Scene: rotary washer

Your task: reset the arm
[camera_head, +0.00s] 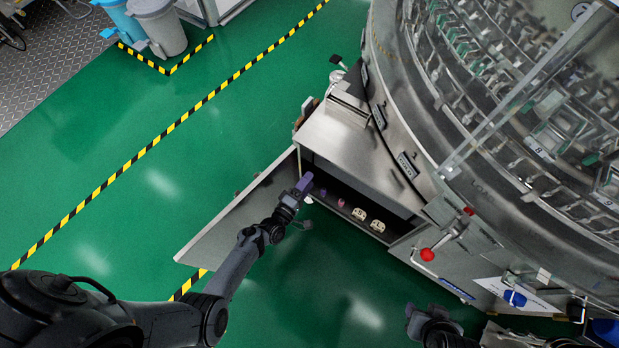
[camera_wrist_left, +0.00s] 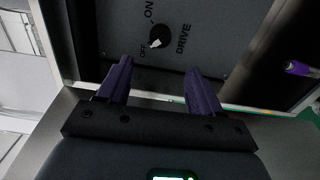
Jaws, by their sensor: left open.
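My left gripper (camera_head: 305,184) is at the mouth of an open cabinet (camera_head: 350,158) under the washer, beside its swung-out door (camera_head: 240,222). In the left wrist view its two purple fingers (camera_wrist_left: 158,88) are spread apart with nothing between them. Beyond them is a panel with a rotary switch (camera_wrist_left: 157,42) marked ON, OFF and DRIVE; its white pointer is toward OFF. The fingers appear apart from the switch. Part of my right gripper (camera_head: 430,322) shows dark at the bottom of the head view; its fingers are not clear.
The large round washer (camera_head: 400,80) fills the right. Small pale parts (camera_head: 360,214) lie in the cabinet. A lever with a red knob (camera_head: 427,254) sticks out right of the cabinet. Bins (camera_head: 158,25) stand at top left. The green floor (camera_head: 110,130) at left is clear.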

